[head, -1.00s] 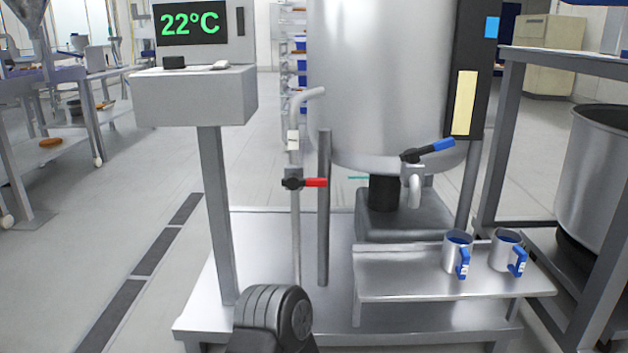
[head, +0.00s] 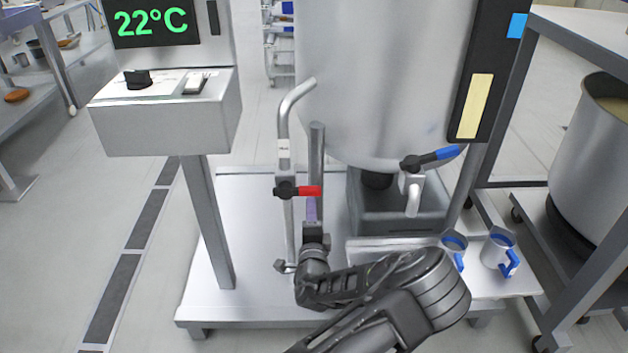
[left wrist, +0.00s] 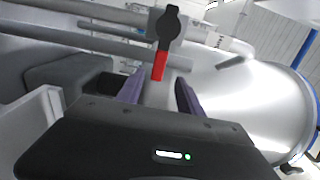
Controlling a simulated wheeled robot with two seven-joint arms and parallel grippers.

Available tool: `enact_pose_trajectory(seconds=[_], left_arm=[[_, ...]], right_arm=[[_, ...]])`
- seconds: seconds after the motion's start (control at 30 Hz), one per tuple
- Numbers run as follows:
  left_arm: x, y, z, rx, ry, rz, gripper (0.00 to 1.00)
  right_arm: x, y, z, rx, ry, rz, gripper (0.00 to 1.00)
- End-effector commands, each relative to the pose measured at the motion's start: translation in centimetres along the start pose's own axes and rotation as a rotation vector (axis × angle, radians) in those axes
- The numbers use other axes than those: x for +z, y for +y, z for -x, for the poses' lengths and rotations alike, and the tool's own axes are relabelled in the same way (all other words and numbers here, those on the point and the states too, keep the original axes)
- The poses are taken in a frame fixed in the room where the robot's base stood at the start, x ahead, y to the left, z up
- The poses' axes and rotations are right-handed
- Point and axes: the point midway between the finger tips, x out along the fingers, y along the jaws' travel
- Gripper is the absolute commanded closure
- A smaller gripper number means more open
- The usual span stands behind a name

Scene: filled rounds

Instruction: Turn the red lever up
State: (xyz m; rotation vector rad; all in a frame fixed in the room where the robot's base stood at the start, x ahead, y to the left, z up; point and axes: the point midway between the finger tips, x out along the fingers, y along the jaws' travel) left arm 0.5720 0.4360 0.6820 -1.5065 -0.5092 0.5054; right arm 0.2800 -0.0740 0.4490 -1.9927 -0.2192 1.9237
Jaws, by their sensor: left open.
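The red lever (head: 311,191) lies level on the thin upright pipe, its red handle pointing right from a black hub (head: 286,191). My left gripper (head: 311,204) stands upright just below the handle, with a purple finger showing. In the left wrist view, the open purple fingers (left wrist: 160,82) stand on either side of the red handle's end (left wrist: 158,67). I cannot tell whether the handle's tip is between the fingers or just beyond them, or whether they touch. My right gripper is not in view.
A grey post (head: 316,150) stands just right of the pipe. The big steel tank (head: 370,80) has a blue-handled valve (head: 440,157) at lower right. Two mugs (head: 497,249) stand on a low shelf. A control box (head: 170,125) is at left.

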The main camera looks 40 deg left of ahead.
Motion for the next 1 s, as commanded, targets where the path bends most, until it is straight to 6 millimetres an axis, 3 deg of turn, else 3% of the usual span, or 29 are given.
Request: enact_pose_trajectory(seconds=[0.37,0.8,1.0], left_arm=[[0.1,0.2,-0.4,0.002,-0.002,0.002,0.56],[0.1,0.3,-6.3,0.003,-0.002,0.003,0.56],[0.1,0.3,-7.7,0.004,-0.002,0.003,0.56]], right_arm=[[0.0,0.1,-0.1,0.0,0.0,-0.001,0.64],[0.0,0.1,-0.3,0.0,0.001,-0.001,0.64],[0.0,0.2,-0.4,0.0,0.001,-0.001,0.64]])
